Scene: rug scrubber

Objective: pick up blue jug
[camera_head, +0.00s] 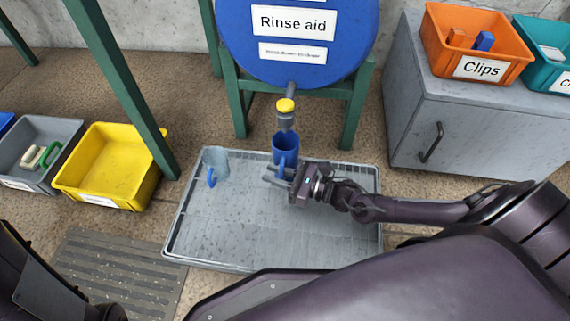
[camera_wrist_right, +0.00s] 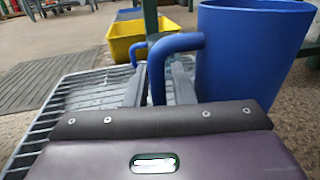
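The blue jug (camera_head: 286,146) stands upright on the grey grated tray (camera_head: 230,240), below the yellow-capped tap (camera_head: 285,106) of the blue drum. Its handle points toward my right gripper (camera_head: 273,175). In the right wrist view, the jug (camera_wrist_right: 250,55) fills the upper right. Its blue handle (camera_wrist_right: 157,72) comes down between the two grey fingers of my right gripper (camera_wrist_right: 158,85). The fingers look apart, one on each side of the handle; whether either touches it cannot be told. Of my left arm, only a dark part shows at the lower left; its fingers are out of view.
A clear greyish jug (camera_head: 216,158) with a blue handle stands left on the tray. The blue drum (camera_head: 297,35) rests on a green stand (camera_head: 357,105). A grey cabinet (camera_head: 470,125) carries an orange Clips bin (camera_head: 440,50). A yellow bin (camera_head: 110,170) is at left.

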